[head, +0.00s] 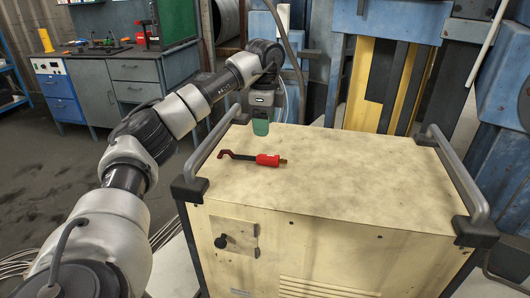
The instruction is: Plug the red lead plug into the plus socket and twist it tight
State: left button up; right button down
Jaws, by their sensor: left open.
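The red lead plug (267,160) lies on its side on top of a cream cabinet (330,200). Its brass-coloured tip points right, and a short black lead with a reddish-brown end runs out to its left. My left gripper (261,127) hangs over the far left part of the cabinet top, behind the plug and apart from it. Its green fingertips point down; it is open, with nothing seen in it. A small plate with a black round fitting (222,241) is on the cabinet's front. I cannot make out a plus socket. My right gripper is not in view.
Grey handle rails (455,175) stand up along the cabinet's left and right edges. The rest of its top is bare. A workbench (130,80) stands back left, and blue and yellow machinery (385,80) is close behind the cabinet.

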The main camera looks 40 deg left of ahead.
pick_arm(q)
send_over(264, 155)
notch_tip(264, 155, down, 4)
jog(key=shift+f, duration=0.1)
jog(key=shift+f+b, duration=0.45)
jog(key=shift+f, duration=2.7)
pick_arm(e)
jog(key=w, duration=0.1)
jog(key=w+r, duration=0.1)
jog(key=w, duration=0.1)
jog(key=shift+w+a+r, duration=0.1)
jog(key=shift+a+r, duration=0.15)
pick_arm(q)
jog(key=shift+c, duration=0.3)
jog(key=shift+r, duration=0.1)
jog(key=c, duration=1)
